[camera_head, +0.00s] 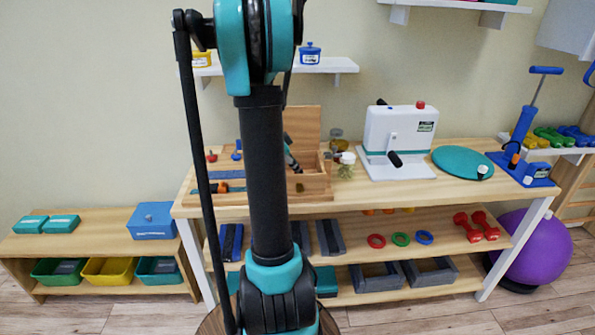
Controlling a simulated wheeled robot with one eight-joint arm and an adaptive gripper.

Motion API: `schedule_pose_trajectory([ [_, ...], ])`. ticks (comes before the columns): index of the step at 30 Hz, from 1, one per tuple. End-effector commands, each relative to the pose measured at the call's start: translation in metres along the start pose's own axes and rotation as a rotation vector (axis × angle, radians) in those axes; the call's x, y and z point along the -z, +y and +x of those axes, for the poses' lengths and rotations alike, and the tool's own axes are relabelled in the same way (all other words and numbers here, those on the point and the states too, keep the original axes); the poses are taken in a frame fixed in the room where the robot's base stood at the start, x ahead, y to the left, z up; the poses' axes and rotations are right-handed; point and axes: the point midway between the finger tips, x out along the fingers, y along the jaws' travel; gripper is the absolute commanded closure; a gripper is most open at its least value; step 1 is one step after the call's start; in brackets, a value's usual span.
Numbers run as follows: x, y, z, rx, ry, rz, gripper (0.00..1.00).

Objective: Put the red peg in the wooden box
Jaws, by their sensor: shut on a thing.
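The wooden box (318,186) stands on the table, with its lid (301,122) raised at the back. My gripper (291,158) is at the box's opening, mostly hidden behind my own arm. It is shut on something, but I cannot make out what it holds. A small red peg-like piece (211,156) stands on the wooden board left of the box, apart from my gripper. A blue piece (237,151) is beside it. My arm covers the left part of the box, and its inside is hard to see.
A jar (346,165) stands close to the box's right side. Farther right are a white machine (398,142) and a teal disc (462,161). The shelf below (460,238) holds rings and red dumbbells. A low bench (90,243) with bins stands at left.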

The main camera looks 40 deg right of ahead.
Motion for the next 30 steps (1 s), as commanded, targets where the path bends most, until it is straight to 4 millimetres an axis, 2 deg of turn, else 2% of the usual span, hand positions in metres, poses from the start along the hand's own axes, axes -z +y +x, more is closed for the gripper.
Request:
schedule_pose_trajectory([
  [12, -0.0040, 0.0004, 0.0063, 0.000, 0.000, 0.000, 0.96],
  [13, -0.0040, 0.0003, 0.0062, 0.000, 0.000, 0.000, 0.78],
  [18, -0.0039, 0.0004, 0.0060, 0.000, 0.000, 0.000, 0.60],
  [26, -0.0036, 0.0004, 0.0056, 0.000, 0.000, 0.000, 0.60],
  [30, -0.0032, 0.0001, -0.0027, 0.001, 0.000, -0.002, 0.60],
])
